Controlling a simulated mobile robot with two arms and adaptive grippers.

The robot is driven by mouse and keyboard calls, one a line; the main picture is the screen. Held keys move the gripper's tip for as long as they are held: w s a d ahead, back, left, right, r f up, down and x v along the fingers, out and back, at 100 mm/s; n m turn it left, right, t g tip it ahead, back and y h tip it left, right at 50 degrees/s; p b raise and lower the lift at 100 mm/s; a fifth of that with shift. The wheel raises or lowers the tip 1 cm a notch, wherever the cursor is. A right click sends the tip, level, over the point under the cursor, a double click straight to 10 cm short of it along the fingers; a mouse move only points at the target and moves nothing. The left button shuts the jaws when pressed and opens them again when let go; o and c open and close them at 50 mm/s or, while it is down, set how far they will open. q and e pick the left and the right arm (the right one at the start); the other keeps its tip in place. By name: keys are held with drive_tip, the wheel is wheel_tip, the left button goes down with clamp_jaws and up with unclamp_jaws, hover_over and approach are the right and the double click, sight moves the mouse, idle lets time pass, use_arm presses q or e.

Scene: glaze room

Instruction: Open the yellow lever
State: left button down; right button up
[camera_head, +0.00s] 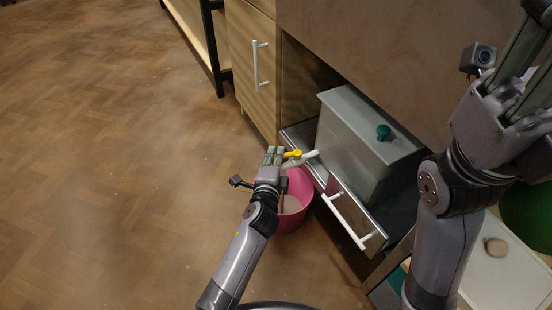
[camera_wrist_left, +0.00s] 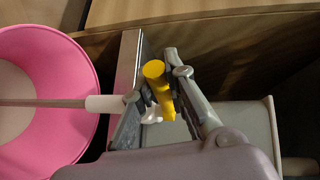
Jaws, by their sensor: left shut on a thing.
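The yellow lever (camera_head: 292,154) sits on a white tap (camera_head: 308,157) at the front of a grey metal tank (camera_head: 350,140). My left gripper (camera_head: 275,154) is at the lever, above the pink bucket's rim. In the left wrist view the yellow lever (camera_wrist_left: 155,70) stands between the two fingers of my left gripper (camera_wrist_left: 155,75), which is shut on it. Part of the white tap (camera_wrist_left: 152,114) shows beside the lever. My right gripper (camera_head: 515,75) is raised at the upper right, away from the tank. Its fingertips are cut off, so its opening is unclear.
A pink bucket (camera_head: 301,213) stands on the floor under the tap, with a pale stick in it. The tank stands on a pulled-out drawer with a white handle (camera_head: 348,222). A wooden cabinet (camera_head: 252,30) is behind. The floor at left is clear.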

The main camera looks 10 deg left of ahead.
use_arm(q)
drive_tip(key=shift+f, duration=0.1)
drive_tip(key=c, duration=1.6)
unclamp_jaws()
drive_tip(key=s, duration=0.4)
drive_tip(key=s+r, duration=0.1)
drive_tip(key=s, duration=0.3)
drive_tip(key=s+r, duration=0.1)
drive_tip(key=s, duration=0.2)
drive_tip(key=shift+s+a+r, duration=0.1)
drive_tip(key=shift+s+r, duration=0.05)
drive_tip(key=shift+s, duration=0.25)
